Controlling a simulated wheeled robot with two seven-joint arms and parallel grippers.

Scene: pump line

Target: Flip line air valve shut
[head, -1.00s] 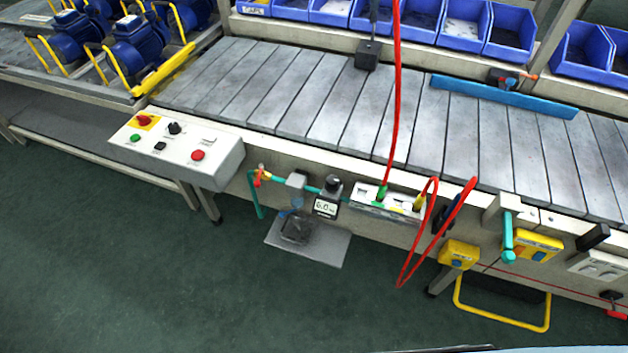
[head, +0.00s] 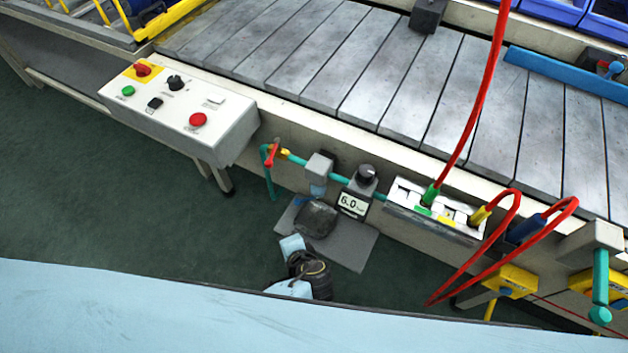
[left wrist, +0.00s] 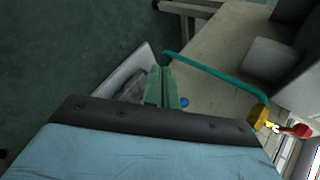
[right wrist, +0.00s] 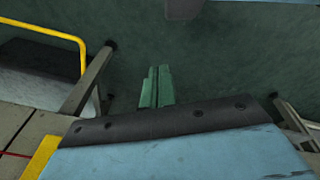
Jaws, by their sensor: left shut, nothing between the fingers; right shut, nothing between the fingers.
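The line air valve (head: 283,154) is a small yellow body with a red lever (head: 270,157), at the left end of the teal air pipe on the conveyor's front. In the left wrist view its yellow body (left wrist: 261,117) and red lever (left wrist: 297,131) show at the right edge. My left gripper (left wrist: 160,88) has green fingers, shut and empty, left of the valve and apart from it. My right gripper (right wrist: 156,86) is shut and empty over dark green floor, with no valve in its view. Neither gripper's fingertips can be made out in the head view.
A control box (head: 180,115) juts out left of the valve. A pressure regulator (head: 356,193) reading 6.0 and a manifold (head: 435,212) with looping red hoses sit to its right. A grey plate (head: 350,247) lies low beneath. Floor at left is clear.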

